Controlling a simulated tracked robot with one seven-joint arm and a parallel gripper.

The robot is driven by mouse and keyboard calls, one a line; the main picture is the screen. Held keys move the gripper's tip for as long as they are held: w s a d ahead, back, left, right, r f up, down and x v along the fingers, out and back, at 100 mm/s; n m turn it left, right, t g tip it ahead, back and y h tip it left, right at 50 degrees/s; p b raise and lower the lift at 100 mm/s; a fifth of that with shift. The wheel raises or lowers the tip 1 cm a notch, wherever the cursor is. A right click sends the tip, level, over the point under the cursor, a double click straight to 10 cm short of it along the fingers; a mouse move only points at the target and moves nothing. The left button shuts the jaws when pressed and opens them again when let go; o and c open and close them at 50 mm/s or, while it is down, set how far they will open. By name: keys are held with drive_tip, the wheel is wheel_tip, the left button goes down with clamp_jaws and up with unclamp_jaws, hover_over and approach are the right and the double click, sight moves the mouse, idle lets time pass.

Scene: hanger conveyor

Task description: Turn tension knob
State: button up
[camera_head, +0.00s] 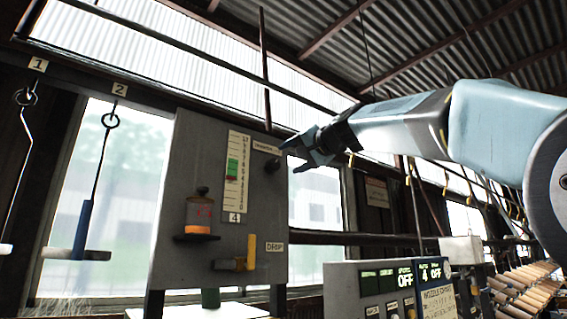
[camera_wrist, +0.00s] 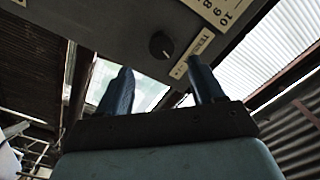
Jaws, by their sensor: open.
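The tension knob (camera_head: 272,165) is a small dark round knob on the upper right of the grey panel (camera_head: 205,262), below a white label (camera_head: 266,147). In the wrist view the knob (camera_wrist: 160,45) shows a light pointer mark and lies just beyond the fingertips, near the gap between them. My gripper (camera_head: 292,157) is at the panel's right edge, beside the knob. Its two dark blue fingers (camera_wrist: 160,70) are apart with nothing between them. The fingers appear short of the knob; the exact distance is hard to tell.
The panel also carries a numbered scale (camera_head: 236,172) with a green band, an orange jar (camera_head: 199,215) on a ledge, and a yellow lever (camera_head: 251,252) by a DROP label. Hangers (camera_head: 82,235) hang at left. A control box (camera_head: 385,290) and several wooden rollers (camera_head: 522,288) are lower right.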

drive_tip(key=v, duration=0.6)
drive_tip(key=shift+f, duration=0.1)
idle(0.4)
drive_tip(key=s+d+f+n+g+h, duration=0.1)
drive_tip(key=s+d+f+g+h, duration=0.2)
drive_tip(key=f, duration=1.5)
drive_tip(key=s+d+f+n+g+h, duration=0.1)
drive_tip(key=s+d+f+g+h, duration=0.2)
drive_tip(key=s+f, duration=0.8)
drive_tip(key=s+d+f+n+g+h, duration=0.1)
drive_tip(key=s+d+f+g+h, duration=0.2)
drive_tip(key=f, duration=2.3)
drive_tip(key=s+d+h, duration=0.1)
drive_tip(key=s+d, duration=0.3)
drive_tip(key=s, duration=0.1)
drive_tip(key=shift+f, duration=0.1)
